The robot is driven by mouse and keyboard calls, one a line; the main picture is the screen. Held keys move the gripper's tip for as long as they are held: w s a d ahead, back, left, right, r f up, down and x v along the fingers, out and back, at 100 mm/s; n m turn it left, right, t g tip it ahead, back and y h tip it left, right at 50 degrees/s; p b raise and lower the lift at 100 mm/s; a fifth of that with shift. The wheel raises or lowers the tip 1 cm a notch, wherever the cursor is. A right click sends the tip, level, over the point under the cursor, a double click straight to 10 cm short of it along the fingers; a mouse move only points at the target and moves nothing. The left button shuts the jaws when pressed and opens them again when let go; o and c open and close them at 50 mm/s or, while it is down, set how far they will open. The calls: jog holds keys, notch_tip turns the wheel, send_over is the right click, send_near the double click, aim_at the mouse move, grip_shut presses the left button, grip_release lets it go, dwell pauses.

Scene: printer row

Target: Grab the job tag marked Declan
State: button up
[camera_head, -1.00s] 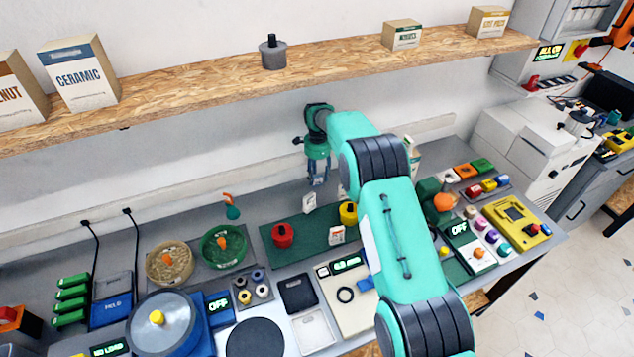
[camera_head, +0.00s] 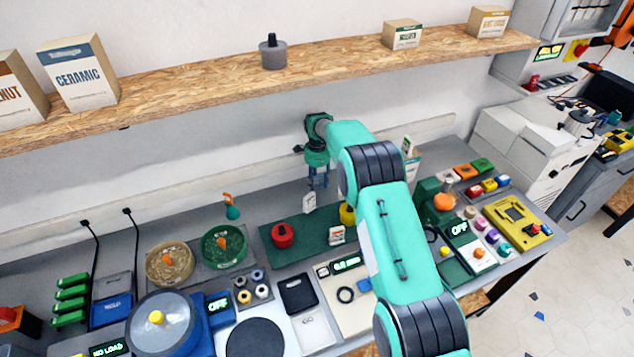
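White tags stand on the dark green mat (camera_head: 308,237). One white tag (camera_head: 309,203) is at the mat's back edge. Another white tag with small orange and dark marks (camera_head: 337,235) is near its front edge. The writing on both is too small to read, so I cannot tell which is marked Declan. My gripper (camera_head: 318,184) points down above the back of the mat, just right of and above the back tag. Its fingers are small in this view, and I cannot tell how far apart they are. My arm hides part of the mat's right side.
A red weight-like object (camera_head: 282,236) and a yellow one (camera_head: 347,213) stand on the mat. Left are a green bowl (camera_head: 224,246) and a tan bowl (camera_head: 169,263). A wooden shelf (camera_head: 200,88) runs above. A green press (camera_head: 430,200) stands right of my arm.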

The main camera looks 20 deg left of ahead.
aim_at(318, 177)
jog(key=c, duration=0.6)
jog(key=shift+c, duration=0.2)
jog(key=shift+r, duration=0.15)
jog(key=shift+r, duration=1.7)
jog(key=s+d, duration=0.3)
jog(key=s, duration=0.1)
jog(key=s+d+r, duration=0.1)
jog(key=s+d, duration=0.2)
jog(key=s, duration=0.1)
jog(key=s+d, duration=0.3)
jog(key=s, duration=0.2)
jog(key=shift+s+r, duration=0.1)
jog(key=shift+r, duration=0.05)
jog(key=shift+c, duration=0.2)
